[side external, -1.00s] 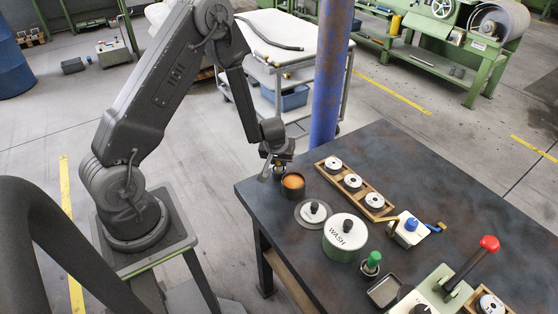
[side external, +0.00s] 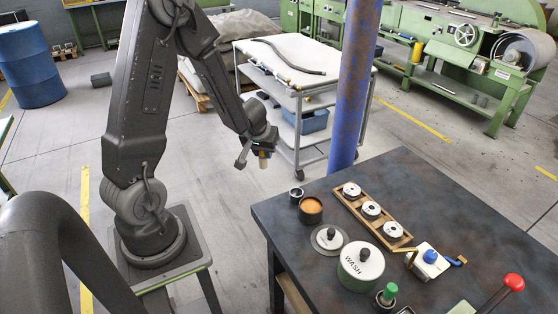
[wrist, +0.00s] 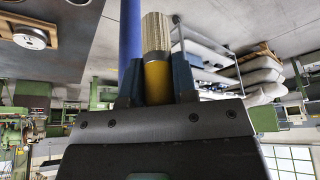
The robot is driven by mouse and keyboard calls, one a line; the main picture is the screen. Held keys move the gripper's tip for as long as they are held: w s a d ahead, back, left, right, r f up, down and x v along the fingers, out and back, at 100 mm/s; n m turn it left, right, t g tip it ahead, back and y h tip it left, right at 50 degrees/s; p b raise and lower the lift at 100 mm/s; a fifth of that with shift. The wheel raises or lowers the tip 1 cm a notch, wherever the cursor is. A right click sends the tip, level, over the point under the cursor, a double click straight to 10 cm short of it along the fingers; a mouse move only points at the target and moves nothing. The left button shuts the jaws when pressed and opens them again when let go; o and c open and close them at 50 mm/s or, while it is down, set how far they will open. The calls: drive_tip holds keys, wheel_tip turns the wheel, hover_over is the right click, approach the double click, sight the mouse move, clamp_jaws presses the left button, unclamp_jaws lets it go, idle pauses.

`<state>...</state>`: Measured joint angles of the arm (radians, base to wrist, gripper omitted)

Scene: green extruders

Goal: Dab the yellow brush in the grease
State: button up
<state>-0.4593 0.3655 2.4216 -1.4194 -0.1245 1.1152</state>
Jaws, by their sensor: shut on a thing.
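My gripper (side external: 263,146) is raised off the left edge of the bench, to the left of and above the grease pot. It is shut on the yellow brush (side external: 264,154). In the wrist view, the fingers (wrist: 157,82) grip the brush by its yellow part (wrist: 157,80), and the pale bristles (wrist: 156,35) stick out beyond them. The grease pot (side external: 311,215) is a dark open can with an orange surface inside, near the bench's left corner. The brush is well apart from it. A small dark open cup (side external: 297,192) stands just behind the pot.
The bench (side external: 285,225) also holds a lidded WASH pot (side external: 360,268), a round lid with a knob (side external: 329,238) and a wooden tray (side external: 397,233) with white discs. A blue post (side external: 352,95) stands behind the bench. A white cart (side external: 340,77) is farther back.

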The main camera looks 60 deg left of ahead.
drive_tip(key=shift+s+a+r, duration=0.2)
drive_tip(key=shift+s+r, duration=0.05)
drive_tip(key=shift+r, duration=0.05)
drive_tip(key=w+d, duration=0.4)
drive_tip(key=d, duration=0.4)
drive_tip(key=w+d, duration=0.4)
drive_tip(key=d, duration=0.4)
drive_tip(key=shift+a+f, duration=0.15)
drive_tip(key=shift+f, duration=2.95)
drive_tip(key=shift+f, duration=0.6)
wheel_tip(320, 180, up, 7)
